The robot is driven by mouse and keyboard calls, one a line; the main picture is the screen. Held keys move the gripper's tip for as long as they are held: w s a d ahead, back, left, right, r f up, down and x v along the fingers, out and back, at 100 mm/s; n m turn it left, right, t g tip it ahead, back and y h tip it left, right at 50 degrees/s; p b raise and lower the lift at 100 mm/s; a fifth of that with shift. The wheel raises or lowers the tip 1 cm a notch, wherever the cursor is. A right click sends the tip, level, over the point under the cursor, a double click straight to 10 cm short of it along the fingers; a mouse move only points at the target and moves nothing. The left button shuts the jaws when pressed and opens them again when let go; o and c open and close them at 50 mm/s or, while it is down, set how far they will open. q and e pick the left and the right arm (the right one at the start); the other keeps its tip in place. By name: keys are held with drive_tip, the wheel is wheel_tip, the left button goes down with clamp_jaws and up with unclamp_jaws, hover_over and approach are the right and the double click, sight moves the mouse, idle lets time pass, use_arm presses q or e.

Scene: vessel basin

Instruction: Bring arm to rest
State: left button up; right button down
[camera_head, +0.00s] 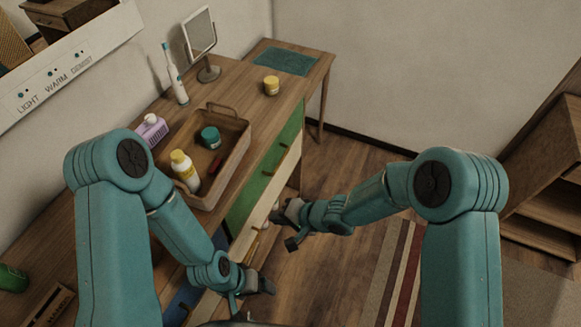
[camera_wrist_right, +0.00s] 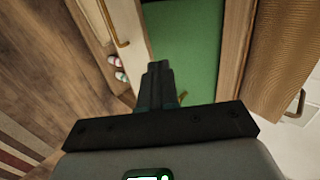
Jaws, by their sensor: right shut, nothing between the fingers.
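My right arm comes in from the right in the head view. Its gripper (camera_head: 292,222) hangs over the floor beside the dresser front, empty. In the right wrist view the same gripper (camera_wrist_right: 158,72) has its fingers together, in front of a green panel (camera_wrist_right: 185,35). My left arm comes in from the left, bent low over the dresser's near side. Its gripper (camera_head: 252,290) is small and dark there, and the state of its fingers cannot be made out.
A wooden tray (camera_head: 243,142) on the dresser holds a white bottle with a yellow cap (camera_head: 185,170) and a teal jar (camera_head: 211,137). A mirror (camera_head: 200,35), an electric toothbrush (camera_head: 175,78) and a yellow jar (camera_head: 271,85) stand behind. Wooden shelves (camera_head: 545,185) stand at right.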

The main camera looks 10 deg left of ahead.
drive_tip(key=s+d+f+m+h, duration=0.2)
drive_tip(key=d+f+m, duration=0.3)
drive_tip(key=d, duration=0.6)
drive_tip(key=s+d+f+n+g+h, duration=0.1)
drive_tip(key=s+d+n, duration=0.2)
drive_tip(key=s, duration=0.4)
drive_tip(key=s+d+f+n+g+h, duration=0.1)
drive_tip(key=s+d+f+n+h, duration=0.1)
drive_tip(key=s+d, duration=0.3)
drive_tip(key=shift+s+d+f+n+g, duration=0.25)
drive_tip(key=shift+s+n, duration=0.45)
drive_tip(key=shift+s, duration=1.05)
drive_tip(key=shift+a, duration=0.1)
